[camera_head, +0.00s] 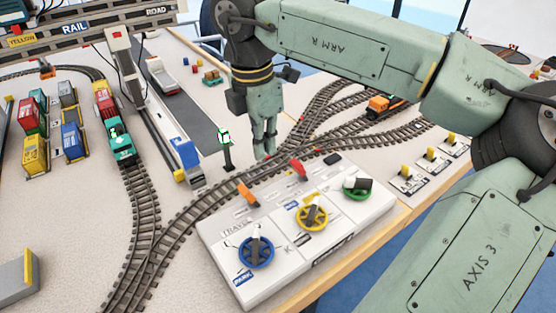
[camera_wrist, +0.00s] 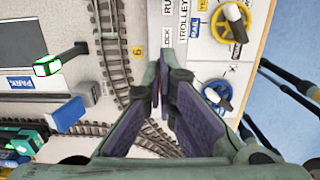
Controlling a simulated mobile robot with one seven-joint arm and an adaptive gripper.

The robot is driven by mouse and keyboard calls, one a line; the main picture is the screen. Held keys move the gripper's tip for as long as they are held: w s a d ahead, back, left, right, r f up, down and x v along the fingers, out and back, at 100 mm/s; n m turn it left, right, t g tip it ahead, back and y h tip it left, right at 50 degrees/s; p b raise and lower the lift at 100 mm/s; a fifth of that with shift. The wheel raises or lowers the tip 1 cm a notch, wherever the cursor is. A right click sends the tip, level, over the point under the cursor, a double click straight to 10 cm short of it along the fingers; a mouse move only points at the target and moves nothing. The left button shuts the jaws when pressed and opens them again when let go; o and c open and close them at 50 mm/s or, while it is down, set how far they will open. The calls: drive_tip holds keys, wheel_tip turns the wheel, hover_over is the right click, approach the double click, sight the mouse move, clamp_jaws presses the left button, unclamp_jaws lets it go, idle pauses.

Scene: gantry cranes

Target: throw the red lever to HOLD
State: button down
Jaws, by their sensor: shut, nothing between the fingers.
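The red lever (camera_head: 298,170) stands on the back part of the white control panel (camera_head: 225,236), right of an orange lever (camera_head: 247,194). I cannot read a HOLD label beside it. My gripper (camera_head: 264,153) points down behind the panel, over the tracks, a little left of the red lever and apart from it. In the wrist view my gripper (camera_wrist: 163,62) has its fingertips together with nothing between them, near the panel's edge. The red lever does not show in the wrist view.
The panel also carries a blue wheel (camera_head: 256,252), a yellow wheel (camera_head: 312,217) and a green wheel (camera_head: 356,188). A signal post (camera_head: 227,151) stands just left of my gripper. An orange locomotive (camera_head: 384,105) sits on tracks behind; yellow switches (camera_head: 430,154) stand at right.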

sight(300, 171)
drive_tip(key=f, duration=0.3)
drive_tip(key=f+p, duration=0.1)
drive_tip(key=f, duration=0.2)
drive_tip(key=f+p, duration=0.1)
drive_tip(key=f, duration=0.2)
drive_tip(key=shift+w+d, duration=0.15)
drive_tip(key=shift+d, duration=0.15)
drive_tip(key=shift+w+d+f+p, duration=0.1)
drive_tip(key=shift+w+d+p, duration=0.2)
drive_tip(key=shift+p, duration=0.15)
drive_tip(key=shift+w+d+r+p, duration=0.25)
drive_tip(key=shift+w+d, duration=0.05)
drive_tip(key=shift+d, duration=0.15)
drive_tip(key=shift+w+d+r+p, duration=0.2)
drive_tip(key=shift+w+d+p, duration=0.1)
drive_tip(key=shift+d, duration=0.1)
drive_tip(key=shift+w+d, duration=0.25)
drive_tip(key=shift+d, duration=0.15)
drive_tip(key=shift+a+r, duration=0.1)
